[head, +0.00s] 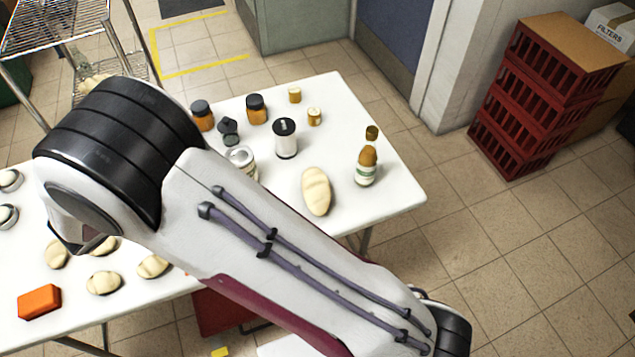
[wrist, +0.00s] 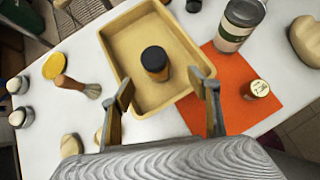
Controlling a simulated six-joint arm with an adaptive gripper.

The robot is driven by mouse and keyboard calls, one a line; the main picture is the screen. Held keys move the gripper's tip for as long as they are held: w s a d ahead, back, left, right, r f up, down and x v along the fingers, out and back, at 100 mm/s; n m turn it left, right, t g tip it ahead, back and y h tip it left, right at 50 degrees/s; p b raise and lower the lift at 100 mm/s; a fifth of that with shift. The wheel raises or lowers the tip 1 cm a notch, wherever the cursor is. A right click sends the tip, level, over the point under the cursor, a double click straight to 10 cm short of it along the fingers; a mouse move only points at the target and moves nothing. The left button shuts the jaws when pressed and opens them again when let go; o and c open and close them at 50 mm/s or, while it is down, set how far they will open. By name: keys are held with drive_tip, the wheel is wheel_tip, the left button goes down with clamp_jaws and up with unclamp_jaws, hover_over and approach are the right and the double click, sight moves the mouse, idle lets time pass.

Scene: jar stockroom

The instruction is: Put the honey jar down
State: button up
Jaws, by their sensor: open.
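An amber jar with a black lid (wrist: 155,63), which looks like the honey jar, stands upright inside a tan tray (wrist: 118,40) in the wrist view. My gripper (wrist: 161,80) is open, with its two fingers spread on the near side of the jar. I see no finger touching the jar. My arm hides the gripper and the tray in the head view. Two other amber jars with dark lids, a left one (head: 202,117) and a right one (head: 256,110), stand at the back of the table there.
An orange mat (wrist: 262,112) with a small cream-lidded jar (wrist: 256,90) lies right of the tray. A brush (wrist: 80,86) lies left. Bread rolls (head: 104,283), a bottle (head: 367,160) and a loaf (head: 316,190) are on the table (head: 390,198).

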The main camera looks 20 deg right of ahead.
drive_tip(key=s+d+r+m+g, duration=0.2)
drive_tip(key=s+d+r+m, duration=0.2)
drive_tip(key=d+r+m, duration=0.6)
drive_tip(key=s+d+r+m+g, duration=0.1)
drive_tip(key=s+d+r+m, duration=0.35)
drive_tip(key=d, duration=0.95)
drive_tip(key=s+d+r+m+y, duration=0.1)
drive_tip(key=s+d+r+m, duration=0.1)
drive_tip(key=s+m, duration=0.3)
drive_tip(key=s+d+r+m+y, duration=0.1)
drive_tip(key=s+d+r+m, duration=0.2)
drive_tip(key=s+m, duration=0.3)
drive_tip(key=s+d+r+m+y, duration=0.1)
drive_tip(key=s+d+r+m, duration=0.2)
drive_tip(key=s+m, duration=0.3)
drive_tip(key=shift+s+d, duration=0.35)
drive_tip(key=shift+s, duration=1.8)
idle(1.8)
